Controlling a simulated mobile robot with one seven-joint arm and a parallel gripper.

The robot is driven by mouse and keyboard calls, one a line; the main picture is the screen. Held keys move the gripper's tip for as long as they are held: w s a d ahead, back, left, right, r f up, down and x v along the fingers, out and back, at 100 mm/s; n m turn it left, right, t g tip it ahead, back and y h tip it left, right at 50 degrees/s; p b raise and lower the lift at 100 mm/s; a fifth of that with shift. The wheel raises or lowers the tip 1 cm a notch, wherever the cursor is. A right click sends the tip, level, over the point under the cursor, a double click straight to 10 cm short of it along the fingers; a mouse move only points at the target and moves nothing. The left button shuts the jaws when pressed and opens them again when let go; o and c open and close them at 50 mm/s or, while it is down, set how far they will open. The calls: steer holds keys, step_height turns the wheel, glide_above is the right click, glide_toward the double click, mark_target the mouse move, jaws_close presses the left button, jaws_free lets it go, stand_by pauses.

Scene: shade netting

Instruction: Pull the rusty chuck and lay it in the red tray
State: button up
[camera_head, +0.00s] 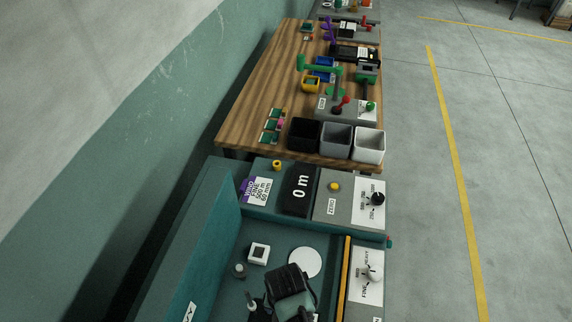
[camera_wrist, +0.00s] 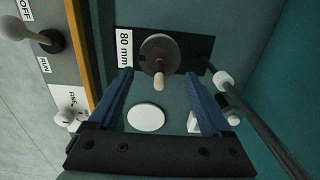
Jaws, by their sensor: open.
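A round, dull brownish-grey piece with a pale tan peg (camera_wrist: 158,52), which looks like the rusty chuck, sits beside an "80 mm" label in the wrist view. My gripper (camera_wrist: 158,75) is open, with its two blue fingers spread to either side of the tan peg. Nothing is clearly held between them, and I cannot tell whether they touch the piece. In the head view my gripper (camera_head: 290,290) is over the teal machine bed, and the chuck cannot be made out there. I see no red tray in either view.
A white disc (camera_head: 306,262) and a small white block (camera_head: 258,253) lie on the teal bed. A dark rod (camera_wrist: 250,125) runs along the right in the wrist view. Black, grey and white bins (camera_head: 369,142) stand on the wooden bench (camera_head: 262,75) beyond. Open floor lies right.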

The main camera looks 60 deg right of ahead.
steer(key=shift+f+b, duration=0.3)
steer(key=shift+f, duration=0.6)
steer(key=shift+r, duration=0.1)
jaws_close()
steer(key=shift+s, duration=0.1)
stand_by(1.2)
